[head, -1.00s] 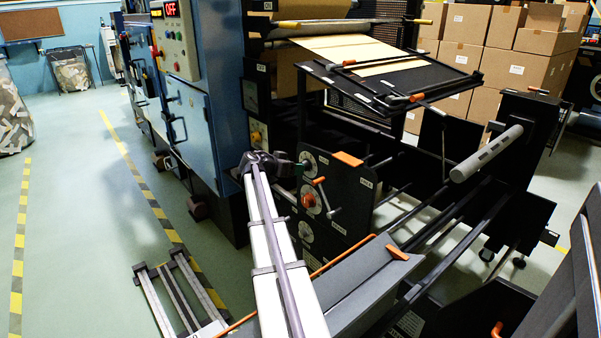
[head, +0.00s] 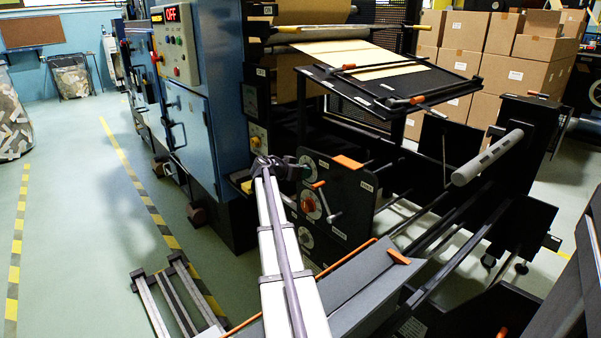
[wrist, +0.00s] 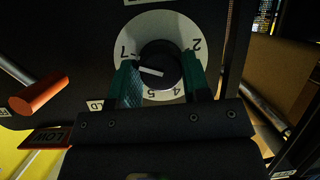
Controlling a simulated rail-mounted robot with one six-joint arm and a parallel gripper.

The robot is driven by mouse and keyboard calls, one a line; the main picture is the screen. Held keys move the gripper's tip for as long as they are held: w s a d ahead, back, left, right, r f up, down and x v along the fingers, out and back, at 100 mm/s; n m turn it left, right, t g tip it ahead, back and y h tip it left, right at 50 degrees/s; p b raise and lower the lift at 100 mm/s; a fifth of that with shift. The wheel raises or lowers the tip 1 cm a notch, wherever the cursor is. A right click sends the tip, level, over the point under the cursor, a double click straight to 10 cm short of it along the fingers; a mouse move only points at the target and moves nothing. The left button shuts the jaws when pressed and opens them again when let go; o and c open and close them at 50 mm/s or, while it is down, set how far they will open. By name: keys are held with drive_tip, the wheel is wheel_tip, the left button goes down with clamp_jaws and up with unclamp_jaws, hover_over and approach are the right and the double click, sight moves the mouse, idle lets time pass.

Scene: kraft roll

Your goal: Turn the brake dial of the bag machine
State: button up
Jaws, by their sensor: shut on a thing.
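The brake dial is a round black knob (wrist: 165,66) with a white pointer line, on a white numbered ring (wrist: 160,22) in the wrist view. The pointer points left, towards the side where 7 shows; 2, 4 and 5 can also be read. My gripper (wrist: 160,80) has its two teal fingers on opposite sides of the knob and is shut on it. In the head view the upper white dial face (head: 311,163) is on the black side panel, and my gripper (head: 300,168) reaches it from the left, with the knob mostly hidden.
A crank with an orange handle (wrist: 40,95) sticks out left of the dial in the wrist view. Below the dial in the head view are a red-centred dial (head: 309,206) and another white dial (head: 306,237). The blue cabinet (head: 205,140) stands left of my arm.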

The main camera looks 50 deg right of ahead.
drive_tip(key=shift+n, duration=0.3)
drive_tip(key=shift+c, duration=0.2)
drive_tip(key=shift+w+f+n+g+b, duration=0.15)
drive_tip(key=shift+n+g+b, duration=1.35)
drive_tip(key=shift+n, duration=1.1)
drive_tip(key=shift+w+f+n+g+b, duration=0.1)
drive_tip(key=shift+n+g+b, duration=0.8)
drive_tip(key=shift+n+g, duration=1.4)
drive_tip(key=shift+r+n+t, duration=0.1)
drive_tip(key=shift+n+t, duration=0.2)
drive_tip(key=shift+n, duration=0.1)
drive_tip(key=o, duration=0.9)
drive_tip(key=p+v, duration=0.1)
drive_tip(key=v, duration=0.9)
drive_tip(key=shift+w+a, duration=0.25)
drive_tip(key=shift+a, duration=0.05)
